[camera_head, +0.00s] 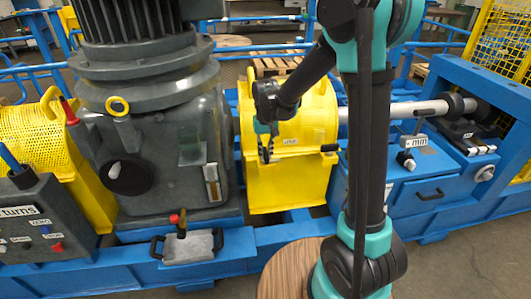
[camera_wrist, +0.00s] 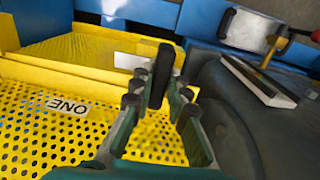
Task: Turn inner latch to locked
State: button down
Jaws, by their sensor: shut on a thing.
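The yellow guard (camera_head: 290,185) stands between the dark gearbox and the shaft. My gripper (camera_head: 266,150) is at the guard's left front, near the gearbox side. In the wrist view my gripper (camera_wrist: 160,92) has its fingers on both sides of a dark bar-shaped latch (camera_wrist: 160,72) and is shut on it. The latch stands upright in that view, and its lower end is partly hidden between the fingers. In the head view the gripper mostly hides it. A second dark latch (camera_head: 329,147) is at the guard's right side. I cannot read a locked mark.
The dark gearbox (camera_head: 155,140) stands close on the left; its grey body (camera_wrist: 235,110) is just right of my fingers in the wrist view. A red-knobbed lever (camera_head: 177,222) sits below it. A metal shaft (camera_head: 390,112) runs right. A wooden round top (camera_head: 290,265) is in front.

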jog(key=shift+n, duration=0.4)
jog(key=n, duration=0.3)
jog(key=shift+n, duration=0.3)
jog(key=n, duration=0.4)
jog(key=shift+n, duration=0.3)
jog(key=n, duration=0.4)
jog(key=shift+n, duration=2.5)
jog(key=c, duration=1.5)
grip_release()
jog(key=shift+r, duration=0.15)
